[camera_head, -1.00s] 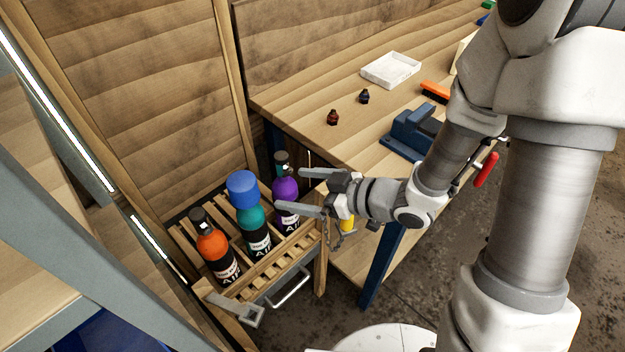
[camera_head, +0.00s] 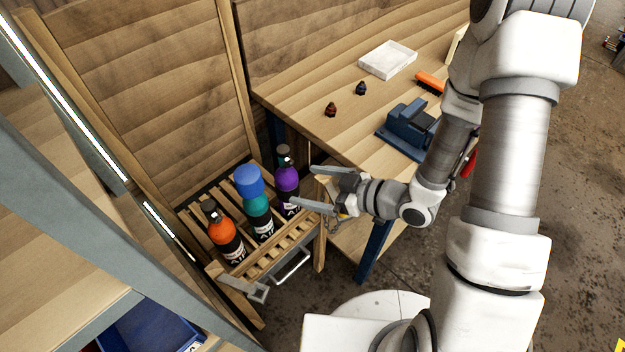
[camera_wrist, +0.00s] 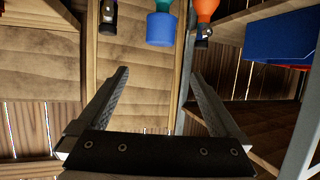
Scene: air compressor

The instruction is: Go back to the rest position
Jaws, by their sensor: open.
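My gripper (camera_head: 305,187) is open and empty in the head view, at the right side of the slatted wooden crate (camera_head: 283,246), close to the purple bottle (camera_head: 287,178). In the wrist view its two fingers (camera_wrist: 157,95) stand wide apart with nothing between them. A teal bottle with a blue cap (camera_head: 249,181) and an orange bottle (camera_head: 221,231) stand in the crate to the left. The blue cap (camera_wrist: 161,28) and the orange bottle (camera_wrist: 205,12) also show at the top of the wrist view.
The workbench (camera_head: 330,80) beyond my arm carries a blue vise (camera_head: 408,128), a white tray (camera_head: 388,60), two small fittings (camera_head: 330,109) and an orange brush (camera_head: 430,83). A grey-framed shelf (camera_head: 80,190) stands at the left. Open concrete floor (camera_head: 590,180) lies at the right.

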